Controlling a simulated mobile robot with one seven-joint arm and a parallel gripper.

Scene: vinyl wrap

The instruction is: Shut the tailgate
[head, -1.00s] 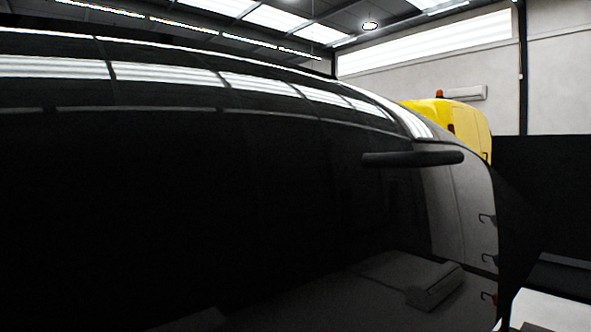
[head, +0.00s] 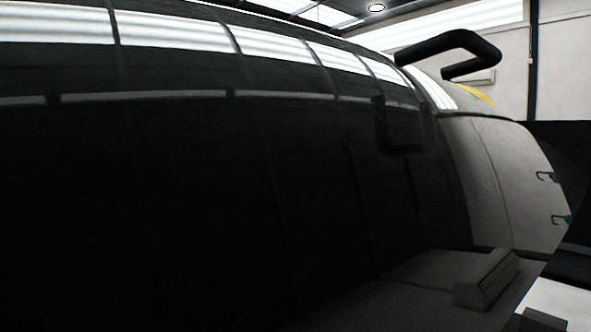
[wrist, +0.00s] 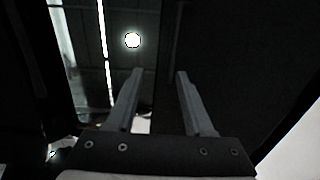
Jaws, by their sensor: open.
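A large, dark, glossy curved panel (head: 220,190) fills most of the head view; it appears to be the tailgate. A black bent handle-like bar (head: 447,52) stands out at its upper right, with a dim reflection below it. How far the tailgate stands open cannot be told. My gripper (wrist: 160,73) shows only in the wrist view. Its two grey fingers are apart, with nothing between them. A dark surface (wrist: 245,60) lies beside and behind the right finger; contact cannot be told.
A pale panel with small hooks (head: 515,180) curves down at the right. A sliver of yellow vehicle (head: 476,95) shows behind the panel. A grey block (head: 487,280) shows low at the right, possibly a reflection. A round ceiling lamp (wrist: 132,40) shows in the wrist view.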

